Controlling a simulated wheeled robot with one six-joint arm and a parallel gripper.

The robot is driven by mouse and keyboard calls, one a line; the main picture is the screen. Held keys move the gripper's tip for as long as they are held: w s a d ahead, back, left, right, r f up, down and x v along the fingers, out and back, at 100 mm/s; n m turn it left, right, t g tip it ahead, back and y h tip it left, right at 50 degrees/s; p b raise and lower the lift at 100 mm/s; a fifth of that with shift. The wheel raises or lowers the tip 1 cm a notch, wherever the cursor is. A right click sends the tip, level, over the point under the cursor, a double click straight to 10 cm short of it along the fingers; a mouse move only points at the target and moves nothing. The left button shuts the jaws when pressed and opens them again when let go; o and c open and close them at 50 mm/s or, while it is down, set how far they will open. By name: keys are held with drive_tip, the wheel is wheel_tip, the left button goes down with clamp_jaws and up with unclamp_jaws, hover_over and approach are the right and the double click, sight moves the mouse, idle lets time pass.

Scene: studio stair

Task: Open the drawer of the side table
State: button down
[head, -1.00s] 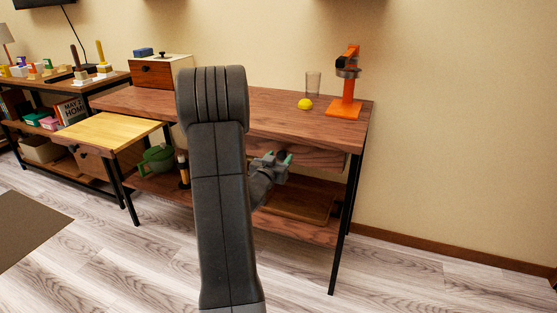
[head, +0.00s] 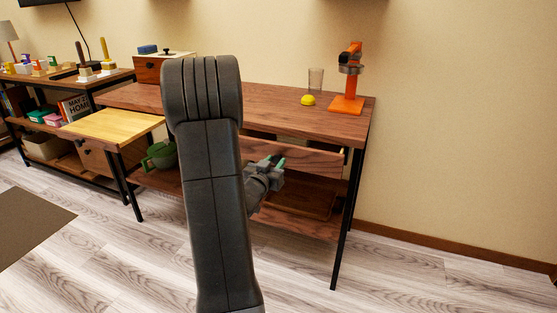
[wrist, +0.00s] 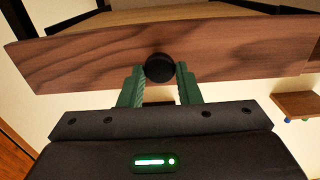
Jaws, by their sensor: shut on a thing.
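The drawer (head: 318,161) of the long wooden side table (head: 270,104) stands partly pulled out, with a dark gap between its front and the tabletop. My gripper (head: 277,164) is at the drawer front in the head view. In the wrist view, the green fingers of my gripper (wrist: 158,75) are closed on a round black knob (wrist: 159,66) in the middle of the wooden drawer front (wrist: 80,60). My arm hides the left part of the drawer in the head view.
On the tabletop are a yellow object (head: 308,100), a clear glass (head: 315,78), an orange machine (head: 348,80) and a wooden box (head: 150,68). A small table (head: 112,124) with its own knobbed drawer stands left. A green pot (head: 160,155) sits below. Floor in front is clear.

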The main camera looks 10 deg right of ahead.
drive_tip(key=v, duration=1.5)
drive_tip(key=shift+b, duration=0.45)
drive_tip(key=shift+w, duration=0.1)
drive_tip(key=c, duration=1.1)
unclamp_jaws()
drive_tip(key=p+v, duration=0.2)
drive_tip(key=v, duration=1.1)
drive_tip(key=shift+s+a, duration=0.25)
drive_tip(key=shift+s, duration=0.1)
drive_tip(key=shift+w, duration=0.1)
drive_tip(key=shift+b+x, duration=1)
drive_tip(key=shift+x, duration=5.75)
